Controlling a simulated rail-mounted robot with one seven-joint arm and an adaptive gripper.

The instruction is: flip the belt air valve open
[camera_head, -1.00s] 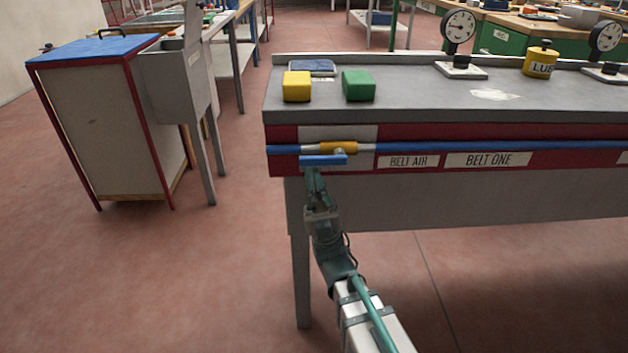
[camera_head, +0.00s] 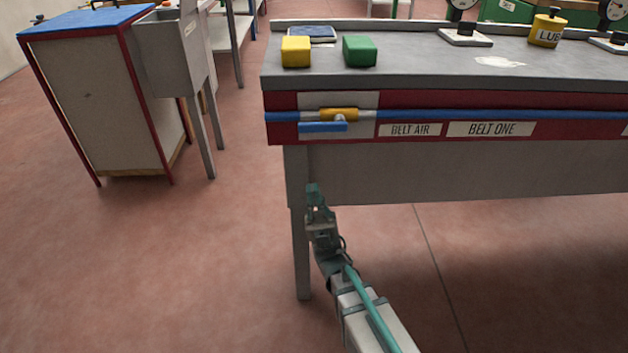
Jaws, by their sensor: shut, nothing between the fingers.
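The belt air valve has a yellow body (camera_head: 339,114) on the blue pipe along the bench front. Its blue lever (camera_head: 322,127) lies level, just below the pipe and along it, reaching left from the body. The "BELT AIR" label (camera_head: 409,130) is to its right. My gripper (camera_head: 313,187) is shut and empty. It is below the lever in the picture, clearly apart from it, in front of the bench's lower panel near the left leg.
The bench top (camera_head: 420,70) holds a yellow block (camera_head: 296,51), a green block (camera_head: 360,50) and a yellow "LUB" can (camera_head: 545,31). A grey sink (camera_head: 172,55) and a blue-topped cabinet (camera_head: 95,100) stand at left. Floor between is clear.

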